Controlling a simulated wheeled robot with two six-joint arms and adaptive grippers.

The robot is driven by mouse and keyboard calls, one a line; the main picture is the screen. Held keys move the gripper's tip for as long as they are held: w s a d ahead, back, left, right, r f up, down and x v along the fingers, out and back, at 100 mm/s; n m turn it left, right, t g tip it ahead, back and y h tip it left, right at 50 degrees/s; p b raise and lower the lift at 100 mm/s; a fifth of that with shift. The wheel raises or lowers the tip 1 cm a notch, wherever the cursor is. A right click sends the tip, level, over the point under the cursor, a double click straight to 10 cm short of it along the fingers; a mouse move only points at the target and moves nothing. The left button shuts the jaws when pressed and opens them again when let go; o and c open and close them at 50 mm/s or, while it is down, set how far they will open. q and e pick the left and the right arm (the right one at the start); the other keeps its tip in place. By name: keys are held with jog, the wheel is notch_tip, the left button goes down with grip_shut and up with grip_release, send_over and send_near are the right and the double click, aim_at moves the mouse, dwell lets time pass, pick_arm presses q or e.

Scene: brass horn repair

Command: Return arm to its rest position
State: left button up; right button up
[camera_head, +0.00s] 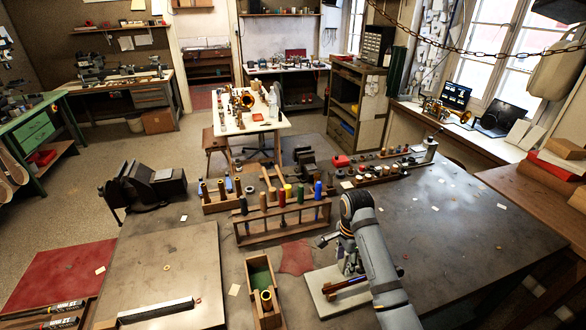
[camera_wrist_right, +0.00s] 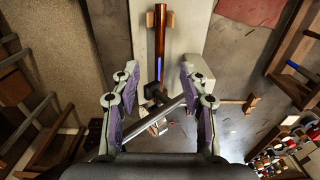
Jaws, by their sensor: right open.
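My right arm (camera_head: 375,250) comes in from the lower right in the head view and reaches down over the near part of the dark bench. My right gripper (camera_head: 345,260) is partly hidden by the wrist there. In the right wrist view its two fingers (camera_wrist_right: 160,98) stand wide apart. A grey metal rod with a dark end (camera_wrist_right: 168,118) lies slantwise in the view between them; I cannot tell whether it touches a finger. A brown tube (camera_wrist_right: 160,45) on a pale board (camera_wrist_right: 192,30) lies beyond the fingertips. My left gripper is not in view.
The pale board (camera_head: 318,298) lies on the bench beside a green-lined wooden box (camera_head: 256,275). A wooden rack (camera_head: 283,228) with several coloured handles stands behind. A vise (camera_head: 145,190) is at left. The bench top right of my arm (camera_head: 470,225) is mostly clear.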

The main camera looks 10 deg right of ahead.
jog(key=s+a+f+n+t+h, duration=0.1)
jog(key=s+f+n+t, duration=0.1)
jog(key=s+n, duration=0.75)
jog(key=s+a+f+n+t, duration=0.1)
jog(key=s+f+n+t, duration=0.1)
jog(key=s+n, duration=0.75)
jog(key=s+d+f+m+g+b, duration=0.2)
jog(key=f+b, duration=0.5)
jog(key=f, duration=2.4)
jog(key=s+d+f+b, duration=0.2)
jog(key=s+f+b, duration=0.4)
jog(key=s+f, duration=1.3)
notch_tip(320, 180, down, 4)
jog(key=shift+s+f+g, duration=0.1)
jog(key=shift+s+g, duration=0.3)
